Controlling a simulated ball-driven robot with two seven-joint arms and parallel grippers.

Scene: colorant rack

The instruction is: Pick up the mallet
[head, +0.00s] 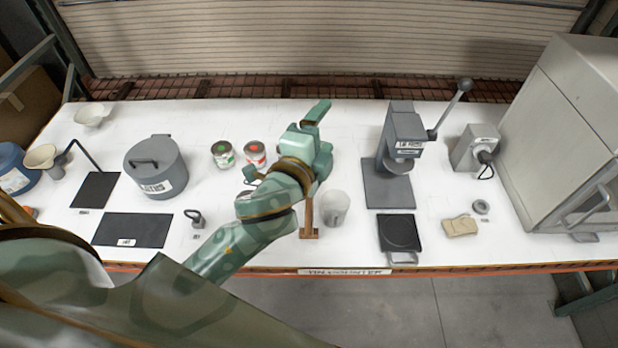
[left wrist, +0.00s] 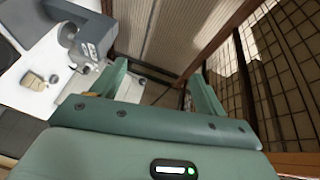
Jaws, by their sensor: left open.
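My left gripper (head: 318,128) is open and empty, above the table and farther back than the mallet's visible end. In the left wrist view its two fingers stand apart with nothing between them (left wrist: 160,85). The mallet does not show in the left wrist view. My right gripper is not in view.
A pale cup (head: 335,208) stands right beside the mallet. Two paint cans (head: 255,155) and a grey lidded pot (head: 156,166) stand to the left.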

